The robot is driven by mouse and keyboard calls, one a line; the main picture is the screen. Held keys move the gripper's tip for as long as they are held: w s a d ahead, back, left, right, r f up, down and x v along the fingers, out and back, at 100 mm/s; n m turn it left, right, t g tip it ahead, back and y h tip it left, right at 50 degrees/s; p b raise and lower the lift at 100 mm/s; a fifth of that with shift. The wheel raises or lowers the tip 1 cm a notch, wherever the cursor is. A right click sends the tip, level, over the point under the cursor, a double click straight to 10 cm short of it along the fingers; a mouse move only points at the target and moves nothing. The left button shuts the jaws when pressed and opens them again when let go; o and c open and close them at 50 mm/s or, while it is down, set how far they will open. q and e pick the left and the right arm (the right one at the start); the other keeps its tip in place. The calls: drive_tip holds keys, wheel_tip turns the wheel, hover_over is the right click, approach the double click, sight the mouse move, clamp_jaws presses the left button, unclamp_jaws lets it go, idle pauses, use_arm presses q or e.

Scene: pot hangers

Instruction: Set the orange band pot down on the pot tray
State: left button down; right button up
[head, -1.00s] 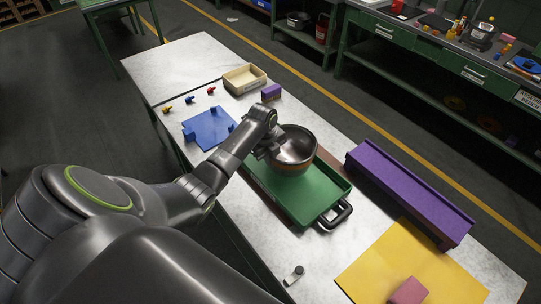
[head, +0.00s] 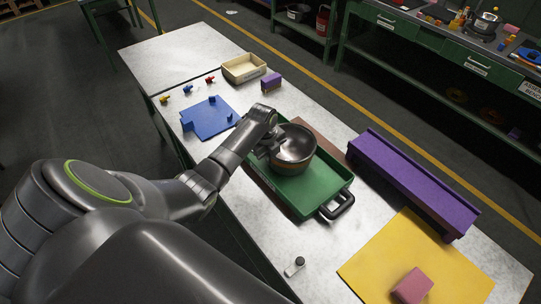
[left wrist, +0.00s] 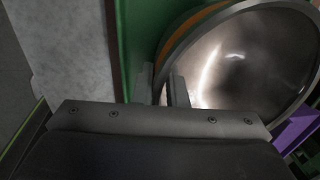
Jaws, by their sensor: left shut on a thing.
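The orange band pot (head: 296,147) is a shiny metal bowl with an orange band, roughly upright over the far half of the green pot tray (head: 312,198). The tray has a black handle at its near right end. My left gripper (head: 271,151) is shut on the pot's left wall. In the left wrist view, the fingers (left wrist: 163,88) pinch the rim of the pot (left wrist: 240,62), with the green tray (left wrist: 140,30) behind. I cannot tell whether the pot's base touches the tray. My right gripper is out of view.
A long purple rack (head: 415,180) stands right of the tray. A yellow mat (head: 385,257) with a pink block (head: 412,286) lies nearer. A blue fixture (head: 210,120), a beige bin (head: 244,68) and a small purple block (head: 271,82) are farther back. A small grey part (head: 295,266) lies near the front edge.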

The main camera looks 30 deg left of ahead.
use_arm(q)
drive_tip(key=shift+f+b, duration=0.35)
drive_tip(key=shift+f, duration=0.1)
drive_tip(key=c, duration=1.4)
unclamp_jaws()
drive_tip(key=shift+o, duration=0.2)
drive_tip(key=shift+s+f, duration=0.1)
wheel_tip(320, 180, up, 27)
drive_tip(key=s+p, duration=0.2)
drive_tip(key=p, duration=0.5)
drive_tip(key=shift+a, duration=0.4)
drive_tip(key=shift+s, duration=0.1)
